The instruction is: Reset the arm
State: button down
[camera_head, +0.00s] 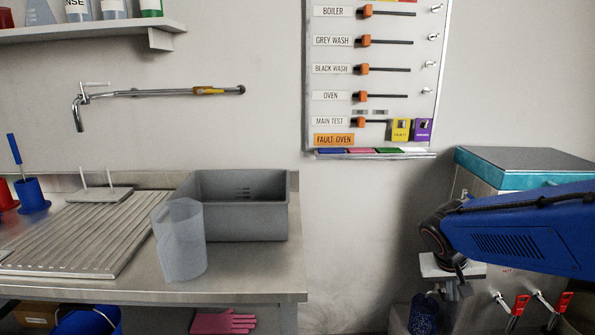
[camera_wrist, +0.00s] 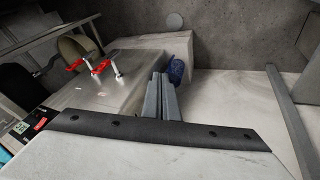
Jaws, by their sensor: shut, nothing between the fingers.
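My blue arm comes in from the right in the head view. Its wrist hangs in front of a metal cabinet (camera_head: 477,186) with a teal band. My gripper (camera_wrist: 161,90) shows in the wrist view as two grey fingers, shut together and empty. In the head view it points down below the wrist, and its fingertips are hard to make out. In the wrist view the fingers reach past the cabinet's side, near a dark blue object (camera_wrist: 177,70).
Red-handled valves (camera_head: 519,305) are on the cabinet's front, close to my gripper. A labelled board (camera_head: 330,85) hangs on the wall. The wall between counter and cabinet is bare.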

jog(key=s+a+r+n+t+y, duration=0.1)
jog(key=s+a, duration=0.3)
jog(key=s, duration=0.4)
jog(key=s+a+r+n+y, duration=0.2)
jog(key=s+a, duration=0.3)
jog(key=s, duration=0.4)
jog(key=shift+s+r+t+y, duration=0.15)
jog(key=shift+r+t+y, duration=0.25)
jog(key=shift+r+y, duration=0.25)
